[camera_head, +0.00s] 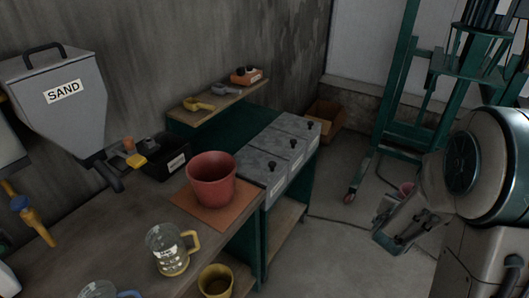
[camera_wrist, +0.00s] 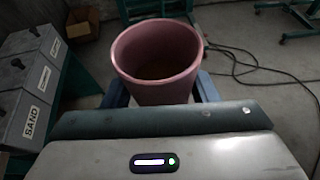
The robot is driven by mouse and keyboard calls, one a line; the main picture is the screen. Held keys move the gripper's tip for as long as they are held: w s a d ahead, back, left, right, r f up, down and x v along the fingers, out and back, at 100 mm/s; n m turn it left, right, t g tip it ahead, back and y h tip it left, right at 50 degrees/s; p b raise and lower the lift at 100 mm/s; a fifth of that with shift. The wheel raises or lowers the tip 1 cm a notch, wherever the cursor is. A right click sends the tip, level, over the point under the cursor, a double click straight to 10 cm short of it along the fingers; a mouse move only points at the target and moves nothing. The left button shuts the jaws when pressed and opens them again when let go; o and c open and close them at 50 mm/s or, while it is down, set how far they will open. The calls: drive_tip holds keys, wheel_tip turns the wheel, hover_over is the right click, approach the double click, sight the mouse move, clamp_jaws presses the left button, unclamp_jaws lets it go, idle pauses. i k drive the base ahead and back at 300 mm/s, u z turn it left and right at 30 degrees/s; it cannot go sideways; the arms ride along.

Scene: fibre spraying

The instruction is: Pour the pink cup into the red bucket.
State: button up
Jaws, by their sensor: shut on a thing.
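The red bucket (camera_head: 211,182) stands upright and open on an orange-brown mat (camera_head: 240,208) on the workbench in the head view. The pink cup (camera_wrist: 157,82) fills the upper middle of the wrist view, its open rim facing the camera; its inside is dim and brownish, and I cannot tell what it holds. My gripper (camera_wrist: 162,92) is shut on the cup, with blue-grey fingers at either side.
On the bench are a glass jug (camera_head: 168,250) with a yellow handle, a black bin (camera_head: 168,160) and grey lidded boxes (camera_head: 280,150). A sand hopper (camera_head: 60,95) hangs at left. A green frame (camera_head: 395,90) stands behind my arm.

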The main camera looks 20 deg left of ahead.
sight(212, 174)
drive_tip(key=u, duration=0.35)
drive_tip(key=i, duration=0.7)
drive_tip(key=u, duration=0.85)
drive_tip(key=i, duration=0.4)
drive_tip(key=u, duration=0.3)
